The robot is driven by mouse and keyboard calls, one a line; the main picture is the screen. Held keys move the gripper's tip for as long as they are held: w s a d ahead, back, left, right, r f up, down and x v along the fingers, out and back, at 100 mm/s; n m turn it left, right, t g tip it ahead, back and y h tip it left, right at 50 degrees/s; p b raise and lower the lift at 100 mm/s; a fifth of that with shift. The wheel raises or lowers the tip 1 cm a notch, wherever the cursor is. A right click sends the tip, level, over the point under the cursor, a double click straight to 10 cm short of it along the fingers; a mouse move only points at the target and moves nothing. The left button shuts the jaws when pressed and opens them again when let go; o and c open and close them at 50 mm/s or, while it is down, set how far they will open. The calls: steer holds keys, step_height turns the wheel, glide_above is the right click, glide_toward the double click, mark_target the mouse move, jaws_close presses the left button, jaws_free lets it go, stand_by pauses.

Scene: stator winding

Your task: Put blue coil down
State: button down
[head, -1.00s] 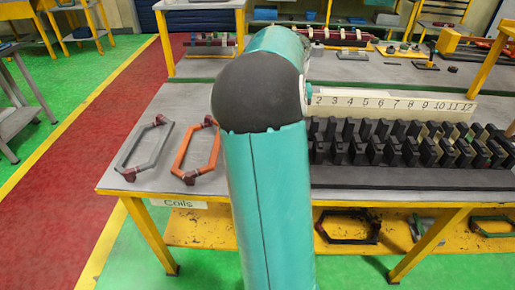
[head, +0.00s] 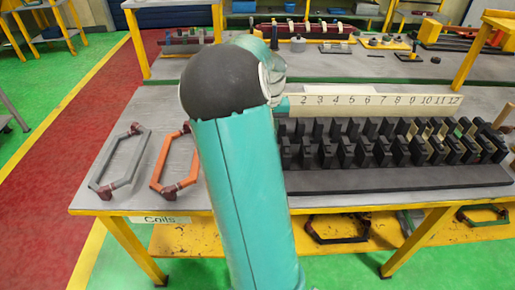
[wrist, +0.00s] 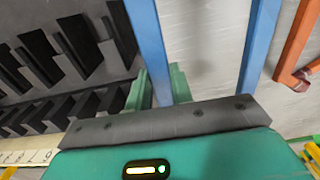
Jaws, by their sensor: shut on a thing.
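The blue coil shows in the wrist view as two long blue bars, the left bar (wrist: 157,52) and the right bar (wrist: 258,48). My gripper (wrist: 160,86) has its green fingers shut on the left bar. The coil is over the grey table top (wrist: 213,72), and I cannot tell whether it touches it. In the head view my arm hides the gripper and the blue coil. The grey coil (head: 108,170) and the orange coil (head: 160,163) lie on the table's left end; part of the orange coil shows at the right of the wrist view (wrist: 297,42).
The black slotted stator rack (head: 390,178) with a numbered strip (head: 375,100) fills the table's right side. In the wrist view its dark blocks (wrist: 82,38) are close to the left of my gripper. Other coils (head: 338,230) sit on the yellow lower shelf.

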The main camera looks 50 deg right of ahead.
steer(key=f, duration=0.3)
steer(key=shift+s+d, duration=0.15)
steer(key=shift+s, duration=0.05)
steer(key=shift+f, duration=1.95)
steer(key=shift+f, duration=0.1)
steer(key=c, duration=1.5)
jaws_free()
steer(key=shift+f, duration=0.1)
